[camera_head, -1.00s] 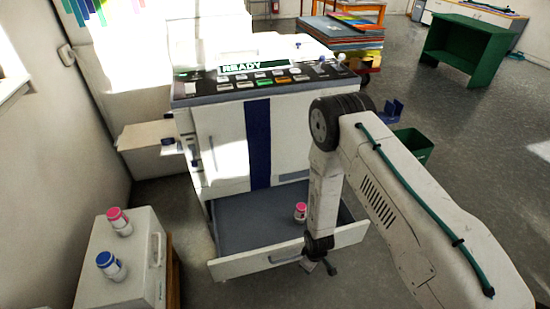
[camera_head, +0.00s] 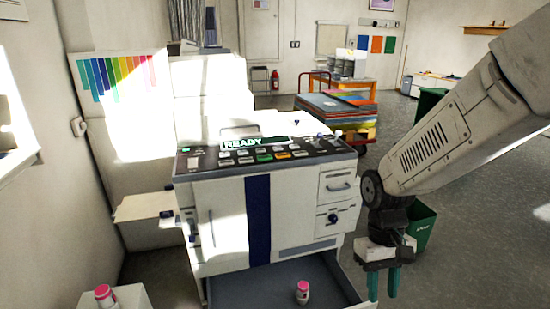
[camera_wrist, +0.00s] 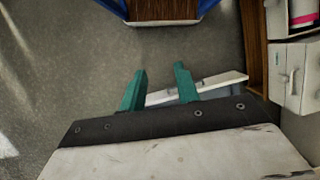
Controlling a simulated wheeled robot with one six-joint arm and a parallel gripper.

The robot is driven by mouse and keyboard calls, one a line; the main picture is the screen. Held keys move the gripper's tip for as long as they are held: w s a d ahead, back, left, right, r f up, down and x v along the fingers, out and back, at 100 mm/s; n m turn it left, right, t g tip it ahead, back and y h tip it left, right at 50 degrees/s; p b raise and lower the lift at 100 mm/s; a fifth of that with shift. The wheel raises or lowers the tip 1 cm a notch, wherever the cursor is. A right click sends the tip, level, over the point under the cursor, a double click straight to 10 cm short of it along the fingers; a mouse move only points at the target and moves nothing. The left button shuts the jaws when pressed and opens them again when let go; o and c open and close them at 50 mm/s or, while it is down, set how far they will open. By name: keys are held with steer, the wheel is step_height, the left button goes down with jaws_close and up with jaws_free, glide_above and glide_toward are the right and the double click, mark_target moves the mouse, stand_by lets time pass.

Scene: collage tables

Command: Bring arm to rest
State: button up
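My gripper (camera_head: 383,283) hangs at the right of the head view, beside the open drawer of the printing machine, with its teal fingers pointing down. In the wrist view my gripper (camera_wrist: 158,88) shows its two teal fingers apart with nothing between them. My arm is folded, with its upper link running to the upper right of the head view. The open drawer (camera_head: 245,293) holds a bottle with a pink cap (camera_head: 302,292). The drawer's front edge (camera_wrist: 215,86) shows just past the fingers in the wrist view.
The printing machine (camera_head: 228,215) with a READY display stands in the middle. A white cabinet (camera_head: 130,297) with a pink-capped bottle (camera_head: 104,296) is at the lower left. A green bin (camera_head: 420,228) stands behind my gripper. Open grey floor lies to the right.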

steer(key=s+d+r+m+t, duration=0.1)
steer(key=s+d+r+t, duration=0.1)
steer(key=s+r, duration=0.4)
steer(key=s+d+r+m+t, duration=0.1)
steer(key=s+d+r+t, duration=0.1)
steer(key=s+r, duration=0.4)
step_height(320, 180, up, 4)
steer(key=shift+s+d+r+t, duration=0.1)
steer(key=shift+s+d+t, duration=0.3)
steer(key=shift+t, duration=0.2)
